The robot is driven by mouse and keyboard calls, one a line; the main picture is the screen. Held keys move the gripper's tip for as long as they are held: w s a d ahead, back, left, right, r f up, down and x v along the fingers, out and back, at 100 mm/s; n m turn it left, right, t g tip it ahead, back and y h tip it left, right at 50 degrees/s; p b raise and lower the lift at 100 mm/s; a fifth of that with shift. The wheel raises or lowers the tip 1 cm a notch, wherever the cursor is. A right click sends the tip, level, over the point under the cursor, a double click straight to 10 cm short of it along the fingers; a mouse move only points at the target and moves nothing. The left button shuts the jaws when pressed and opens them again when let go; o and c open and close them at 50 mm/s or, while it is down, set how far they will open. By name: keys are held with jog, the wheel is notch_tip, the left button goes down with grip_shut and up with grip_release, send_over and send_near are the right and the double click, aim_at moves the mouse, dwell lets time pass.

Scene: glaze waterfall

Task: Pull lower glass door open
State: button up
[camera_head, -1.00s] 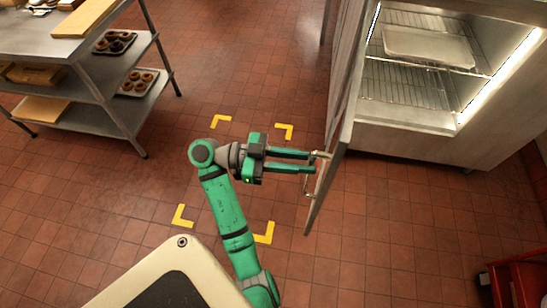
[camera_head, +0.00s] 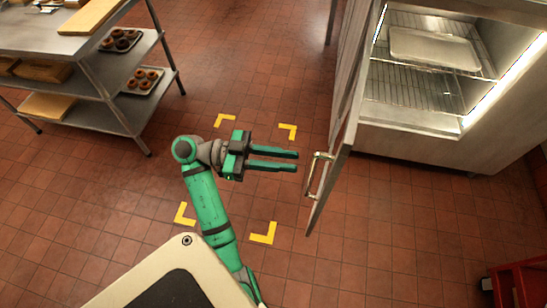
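The lower glass door (camera_head: 341,150) stands swung wide open on the left side of the cabinet, seen nearly edge-on. Its brass-coloured handle (camera_head: 318,176) is on the side facing my gripper. My gripper (camera_head: 298,161) points right at the handle, with a small gap between the fingertips and the handle. The two green fingers are apart, with nothing between them. The lit cabinet interior (camera_head: 415,85) shows wire racks and a metal tray (camera_head: 434,48). The glass of the door cannot be made out at this angle.
A metal shelf table (camera_head: 125,98) with trays of doughnuts (camera_head: 143,81) stands at upper left. Yellow corner marks (camera_head: 264,233) lie on the tiled floor around my arm. A red object (camera_head: 520,283) is at lower right. The floor between is clear.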

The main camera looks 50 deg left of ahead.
jog(key=shift+v, duration=1.5)
jog(key=shift+d, duration=0.15)
